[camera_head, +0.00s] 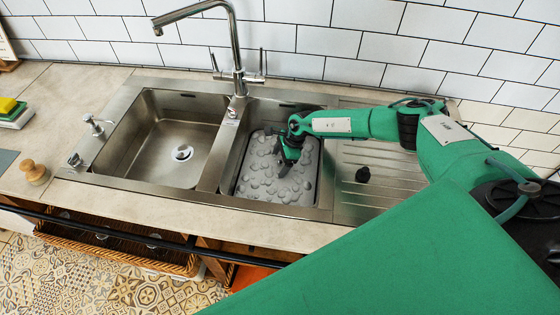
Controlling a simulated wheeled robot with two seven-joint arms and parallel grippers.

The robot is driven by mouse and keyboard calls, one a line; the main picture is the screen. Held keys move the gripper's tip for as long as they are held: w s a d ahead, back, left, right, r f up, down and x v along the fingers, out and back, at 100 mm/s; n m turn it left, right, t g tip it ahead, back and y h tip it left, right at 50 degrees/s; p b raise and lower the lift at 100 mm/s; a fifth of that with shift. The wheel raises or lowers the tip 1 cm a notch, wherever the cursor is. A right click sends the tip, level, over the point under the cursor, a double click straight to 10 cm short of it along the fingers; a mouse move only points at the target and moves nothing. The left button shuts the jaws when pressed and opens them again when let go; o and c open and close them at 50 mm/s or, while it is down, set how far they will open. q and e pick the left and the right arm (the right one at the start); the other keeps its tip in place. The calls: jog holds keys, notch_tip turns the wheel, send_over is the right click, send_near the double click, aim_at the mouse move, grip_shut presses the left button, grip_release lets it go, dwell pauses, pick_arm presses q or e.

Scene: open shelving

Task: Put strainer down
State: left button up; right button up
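A grey rectangular piece covered in round bumps or holes (262,180), which looks like the strainer, lies in the right basin of the sink (326,180). My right gripper (286,165) reaches in from the right and hangs over the right part of this grey piece, fingers pointing down. It is small and dark here, so I cannot tell whether its fingers touch or grip the piece. The grey piece covers most of the right basin's floor. My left gripper is out of view.
The left basin (160,165) is empty apart from its drain (182,153). A tall faucet (237,60) stands behind the divider. A small black object (362,174) sits on the ribbed drainboard (352,208). A wooden-knobbed item (34,171) and sponges (8,106) are at left.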

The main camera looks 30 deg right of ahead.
jog(key=shift+s+a+f, duration=0.15)
jog(key=shift+s+f, duration=0.15)
jog(key=shift+s, duration=0.1)
jog(key=shift+r+p, duration=0.6)
jog(key=shift+p, duration=0.05)
jog(key=shift+d+r, duration=0.2)
jog(key=shift+r, duration=0.15)
jog(key=w+b+v, duration=0.1)
jog(key=b+v, duration=0.1)
jog(key=v, duration=0.9)
jog(key=shift+s+r, duration=0.3)
jog(key=shift+r, duration=0.05)
